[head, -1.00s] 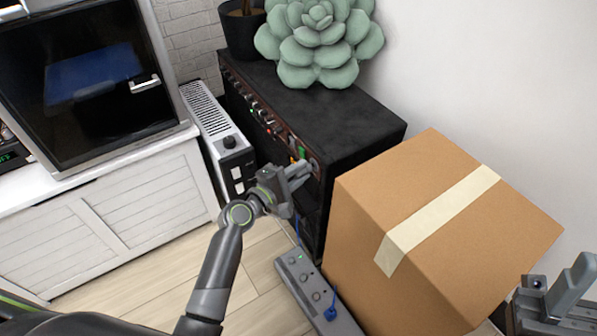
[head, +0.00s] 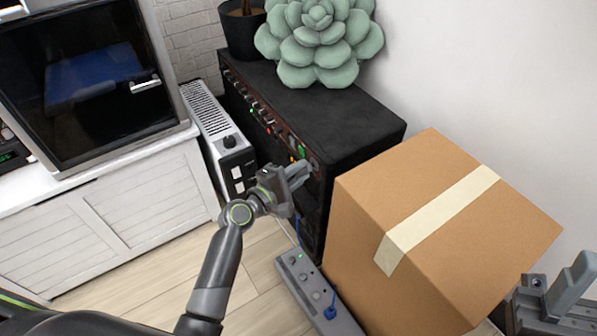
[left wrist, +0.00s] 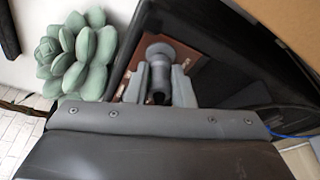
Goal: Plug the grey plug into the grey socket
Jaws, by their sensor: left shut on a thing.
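My left gripper (head: 297,175) is at the right end of the black amplifier's front panel, with its fingers pointing at the panel. It is shut on the grey plug, which shows between the two fingers in the left wrist view (left wrist: 158,80). The round grey socket (left wrist: 160,51) is on the brown panel straight beyond the plug and in line with it. The plug's front end meets or nearly meets the socket; I cannot tell how deep it sits. My right gripper (head: 552,292) is at the lower right, partly cut off, away from the panel.
A cardboard box (head: 440,210) stands close right of the amplifier (head: 330,110). A grey power strip (head: 305,285) with a blue plug (head: 330,310) lies on the floor below. A white heater (head: 215,130) stands to the left. A succulent (head: 320,40) sits on top.

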